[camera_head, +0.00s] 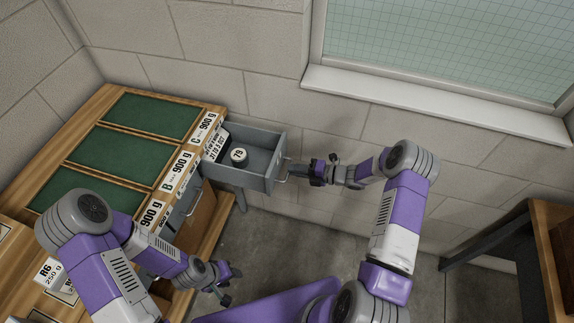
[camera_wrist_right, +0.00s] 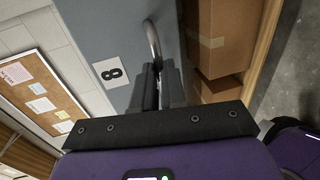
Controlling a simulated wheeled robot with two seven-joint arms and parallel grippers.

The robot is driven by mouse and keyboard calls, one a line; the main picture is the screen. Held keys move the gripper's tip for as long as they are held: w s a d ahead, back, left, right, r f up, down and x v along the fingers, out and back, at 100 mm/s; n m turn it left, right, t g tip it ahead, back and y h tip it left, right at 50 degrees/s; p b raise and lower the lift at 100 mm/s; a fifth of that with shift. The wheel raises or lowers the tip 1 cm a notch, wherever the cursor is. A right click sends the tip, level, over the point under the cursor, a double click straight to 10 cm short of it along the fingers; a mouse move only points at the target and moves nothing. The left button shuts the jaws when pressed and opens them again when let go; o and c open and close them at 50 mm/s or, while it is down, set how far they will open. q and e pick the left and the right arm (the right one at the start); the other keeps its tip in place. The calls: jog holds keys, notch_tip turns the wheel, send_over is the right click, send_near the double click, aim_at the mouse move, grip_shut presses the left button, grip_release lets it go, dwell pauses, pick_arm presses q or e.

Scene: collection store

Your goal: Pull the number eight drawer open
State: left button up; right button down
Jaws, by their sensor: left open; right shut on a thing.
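The number eight drawer (camera_head: 258,180) is grey and stands pulled out from the cabinet, below the board marked C. A dark round piece marked T9 (camera_head: 239,155) and a white printed card (camera_head: 215,146) lie inside it. In the right wrist view the drawer front (camera_wrist_right: 93,35) carries a label with an 8 (camera_wrist_right: 111,73). My right gripper (camera_head: 290,172) is shut on the drawer's metal bar handle (camera_wrist_right: 152,42) at the drawer front. My left gripper (camera_head: 232,283) is open and empty, low in front of the cabinet, apart from the drawer.
The cabinet top (camera_head: 118,137) has green panels and 900 g labels. A white block marked R6 (camera_head: 47,272) lies at the left. A wooden table (camera_head: 551,225) stands at the right. Bare floor (camera_head: 330,248) lies between. Cardboard boxes (camera_wrist_right: 220,45) show in the right wrist view.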

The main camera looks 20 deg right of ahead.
jog(key=shift+s+d, duration=0.25)
jog(key=shift+d, duration=0.15)
jog(key=c, duration=1.2)
grip_release()
jog(key=shift+d, duration=0.1)
jog(key=p+v, duration=0.1)
jog(key=v, duration=0.6)
jog(key=shift+s+d+r, duration=0.1)
jog(key=shift+s+d, duration=0.05)
jog(key=shift+s, duration=0.05)
